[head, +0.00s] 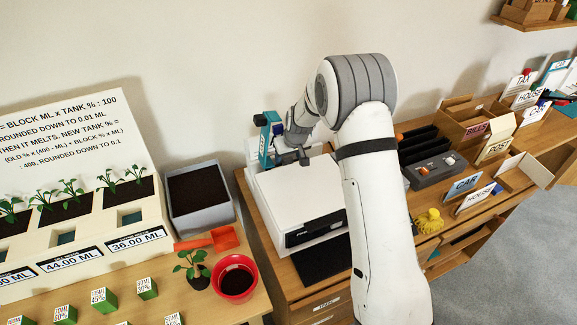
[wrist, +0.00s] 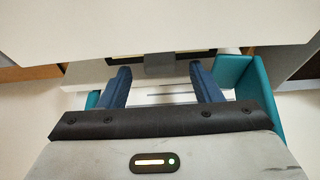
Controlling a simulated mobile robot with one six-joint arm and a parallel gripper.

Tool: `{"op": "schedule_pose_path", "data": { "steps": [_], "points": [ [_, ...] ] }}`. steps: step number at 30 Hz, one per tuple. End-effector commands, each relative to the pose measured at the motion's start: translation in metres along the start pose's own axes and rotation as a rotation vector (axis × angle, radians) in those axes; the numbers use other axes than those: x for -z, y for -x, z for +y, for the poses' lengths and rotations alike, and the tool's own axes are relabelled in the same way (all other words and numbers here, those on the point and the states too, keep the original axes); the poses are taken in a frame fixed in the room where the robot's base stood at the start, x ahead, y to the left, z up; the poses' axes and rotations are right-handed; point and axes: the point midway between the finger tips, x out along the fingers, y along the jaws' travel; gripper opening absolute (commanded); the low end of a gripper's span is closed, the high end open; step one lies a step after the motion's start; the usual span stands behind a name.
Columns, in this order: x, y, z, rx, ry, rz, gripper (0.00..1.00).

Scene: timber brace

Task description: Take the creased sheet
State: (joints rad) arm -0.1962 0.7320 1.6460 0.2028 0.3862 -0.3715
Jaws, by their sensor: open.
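A white printer (head: 300,192) stands on the wooden cabinet, and its pale top fills the upper part of the wrist view (wrist: 150,25). My gripper (head: 285,157) is at the printer's back left edge. In the wrist view, its two blue fingers (wrist: 160,82) are apart. A pale band with a thin dark line shows between and beyond them; I cannot tell whether this is the creased sheet. No crease is visible in either view. A teal upright piece (head: 265,140) stands beside the gripper, and teal also shows at the right in the wrist view (wrist: 250,85).
The wall is close behind the printer. A grey soil bin (head: 200,193), an orange trowel (head: 208,240) and a red pot (head: 235,279) are to the left. A dark grey device (head: 435,168) and labelled wooden holders are to the right of my arm.

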Motion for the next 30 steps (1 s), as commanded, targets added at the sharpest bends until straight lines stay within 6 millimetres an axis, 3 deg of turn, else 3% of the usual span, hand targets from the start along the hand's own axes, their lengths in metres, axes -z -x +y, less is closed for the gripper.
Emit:
{"op": "schedule_pose_path", "data": {
  "steps": [3, 11, 30],
  "points": [
    [0.0004, -0.0098, -0.0002, 0.000, 0.001, 0.001, 0.58],
    [0.0004, -0.0121, -0.0004, 0.000, 0.001, 0.002, 0.58],
    [0.0004, -0.0118, -0.0010, 0.000, 0.002, 0.001, 0.07]
  ]
}}
